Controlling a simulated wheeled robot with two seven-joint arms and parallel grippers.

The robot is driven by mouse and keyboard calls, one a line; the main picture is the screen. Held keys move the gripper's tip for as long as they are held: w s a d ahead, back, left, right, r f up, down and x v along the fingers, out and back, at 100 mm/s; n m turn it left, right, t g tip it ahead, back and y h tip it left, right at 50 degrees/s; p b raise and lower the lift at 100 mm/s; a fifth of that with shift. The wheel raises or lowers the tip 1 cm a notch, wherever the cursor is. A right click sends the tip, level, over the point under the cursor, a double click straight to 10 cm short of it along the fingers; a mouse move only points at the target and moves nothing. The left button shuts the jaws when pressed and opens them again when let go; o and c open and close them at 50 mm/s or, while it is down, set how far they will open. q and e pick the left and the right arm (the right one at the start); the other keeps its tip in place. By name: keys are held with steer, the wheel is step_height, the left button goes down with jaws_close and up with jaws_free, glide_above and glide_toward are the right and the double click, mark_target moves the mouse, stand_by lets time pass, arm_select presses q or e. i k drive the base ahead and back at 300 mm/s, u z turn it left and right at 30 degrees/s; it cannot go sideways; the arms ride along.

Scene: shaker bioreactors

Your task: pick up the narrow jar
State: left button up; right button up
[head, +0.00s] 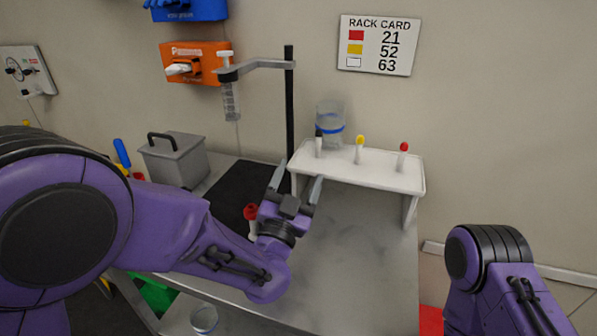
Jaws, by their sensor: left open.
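A clear jar with a blue band (330,124) stands upright at the back of the white rack (375,176), near the wall. Another clear jar (204,318) shows at the bottom, on the lower shelf, partly cut off by the frame. I cannot tell for sure which of them is the narrow jar. My left gripper (296,183) is open and empty, its fingers pointing away toward the rack's left end, short of the blue-banded jar and apart from it. Only part of my right arm shows at the bottom right; its gripper is out of view.
A grey box (174,158) and a red-topped tube (251,215) are further left. The grey tabletop (365,255) is clear at right.

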mark_target(330, 126)
steer(key=k, duration=1)
